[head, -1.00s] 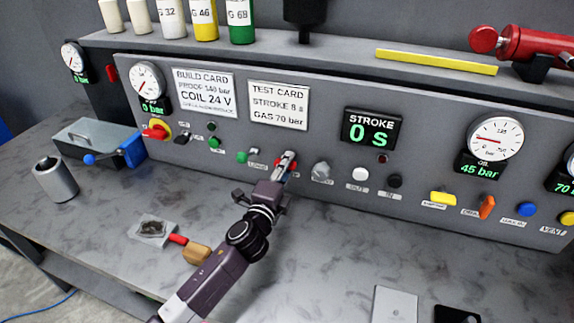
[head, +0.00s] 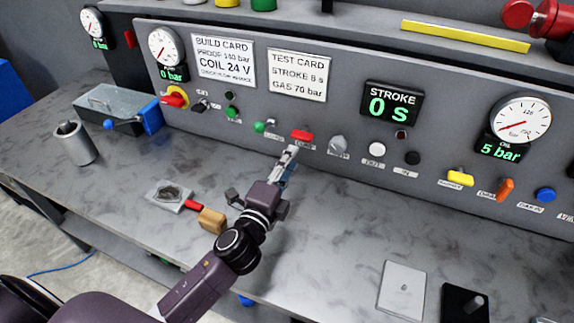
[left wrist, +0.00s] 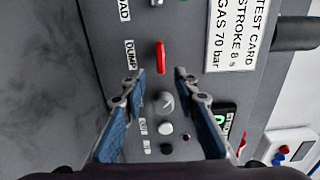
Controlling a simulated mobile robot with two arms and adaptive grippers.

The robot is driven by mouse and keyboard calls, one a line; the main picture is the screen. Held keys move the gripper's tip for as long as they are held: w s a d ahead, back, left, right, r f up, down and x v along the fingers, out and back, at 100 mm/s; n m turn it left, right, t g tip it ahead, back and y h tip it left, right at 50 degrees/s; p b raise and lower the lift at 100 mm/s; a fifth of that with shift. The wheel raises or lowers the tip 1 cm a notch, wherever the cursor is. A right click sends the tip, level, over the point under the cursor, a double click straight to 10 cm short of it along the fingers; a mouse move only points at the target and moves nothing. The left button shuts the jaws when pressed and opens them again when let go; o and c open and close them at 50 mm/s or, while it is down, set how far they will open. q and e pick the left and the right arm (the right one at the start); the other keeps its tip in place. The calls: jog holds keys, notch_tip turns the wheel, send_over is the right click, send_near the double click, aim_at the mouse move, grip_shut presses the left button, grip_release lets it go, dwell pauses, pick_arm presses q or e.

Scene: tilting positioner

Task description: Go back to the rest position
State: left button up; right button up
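My left gripper (head: 291,151) is just in front of the panel, below the red DUMP lever (head: 302,136). The left wrist view shows its two fingers apart (left wrist: 158,78) with nothing between the tips. There the red lever (left wrist: 161,56) stands clear beyond the fingertips, and it seems untouched. The grey panel (head: 330,185) carries the lever above its DUMP label. The oil gauge (head: 521,119) reads 5 bar and the stroke display (head: 391,106) reads 0 s. My right gripper is in neither view.
A grey knob (head: 338,144), a white button (head: 377,149) and a black button (head: 412,158) line the panel to the right. The bench between is clear.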

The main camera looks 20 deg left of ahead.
pick_arm(q)
jog(key=shift+s, duration=0.8)
